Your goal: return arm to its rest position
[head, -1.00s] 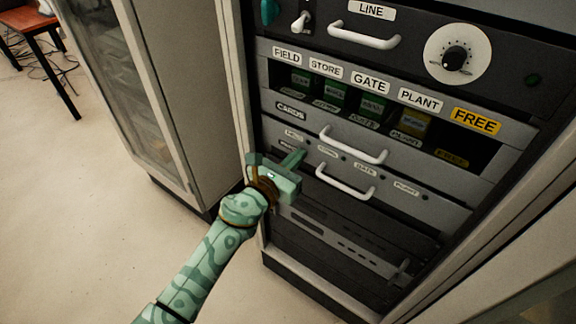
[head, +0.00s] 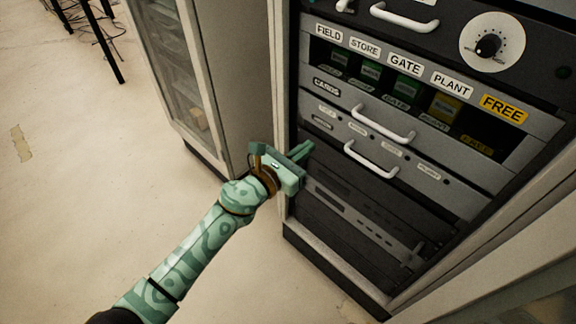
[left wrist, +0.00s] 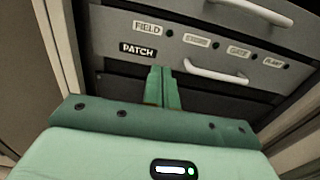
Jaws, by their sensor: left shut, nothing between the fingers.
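My left arm comes in from the lower left of the head view. Its green left gripper (head: 303,151) is shut and empty, in front of the left edge of the equipment rack (head: 290,100). In the left wrist view the two fingers (left wrist: 163,88) lie together, pointing at the rack below the PATCH label (left wrist: 138,49). The fingers appear apart from the white handles. My right gripper is not in view.
The rack has a CARDS drawer handle (head: 383,125) and a lower drawer handle (head: 371,160). Above are slots labelled FIELD, STORE, GATE, PLANT and FREE (head: 503,108). A glass-fronted cabinet (head: 180,75) stands left. Open floor (head: 90,190) lies at the left.

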